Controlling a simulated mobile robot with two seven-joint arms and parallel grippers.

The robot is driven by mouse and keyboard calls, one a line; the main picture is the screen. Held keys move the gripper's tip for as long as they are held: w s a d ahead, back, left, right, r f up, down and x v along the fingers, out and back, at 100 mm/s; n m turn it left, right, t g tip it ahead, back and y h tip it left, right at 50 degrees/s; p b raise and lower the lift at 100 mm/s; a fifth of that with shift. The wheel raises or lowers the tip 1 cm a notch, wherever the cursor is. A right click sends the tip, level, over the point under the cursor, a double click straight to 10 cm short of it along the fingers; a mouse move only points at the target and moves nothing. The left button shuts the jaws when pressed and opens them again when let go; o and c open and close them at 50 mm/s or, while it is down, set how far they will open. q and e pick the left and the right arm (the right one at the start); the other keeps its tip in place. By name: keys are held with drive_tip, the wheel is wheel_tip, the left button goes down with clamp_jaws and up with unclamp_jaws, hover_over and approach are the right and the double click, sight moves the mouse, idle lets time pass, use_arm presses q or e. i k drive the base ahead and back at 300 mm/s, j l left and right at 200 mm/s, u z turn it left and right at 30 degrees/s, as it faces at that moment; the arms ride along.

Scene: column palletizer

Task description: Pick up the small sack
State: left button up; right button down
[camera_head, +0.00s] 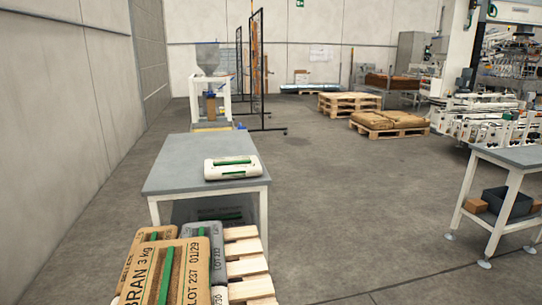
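A small white sack (232,168) with green bands and dark print lies flat on the grey top of a table (185,160), near its front right corner. Larger brown sacks (160,272) with green stripes and black print, one reading "BRAN 3 kg", are stacked in the foreground beside a grey sack (208,231). These rest on a wooden pallet (248,268), which is cut off by the bottom edge. Neither of my grippers is in view.
Another grey table (515,155) with a dark bin (507,202) on its lower shelf stands at the right. Loaded and empty pallets (348,103) and a hopper stand (210,85) are farther back. The floor between the tables is clear.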

sight(218, 168)
drive_tip(key=i+l+z, duration=0.35)
drive_tip(key=l, duration=0.3)
drive_tip(key=i+l+z, duration=0.75)
drive_tip(key=i+l, duration=0.2)
drive_tip(key=i+u, duration=0.4)
drive_tip(key=i, duration=0.15)
drive_tip(key=i+l+u, duration=0.25)
drive_tip(key=i+u, duration=0.15)
drive_tip(key=i+j+u, duration=0.1)
drive_tip(key=i+u, duration=0.55)
drive_tip(key=i+l+u, duration=0.15)
drive_tip(key=i+u, duration=0.2)
drive_tip(key=i, duration=0.1)
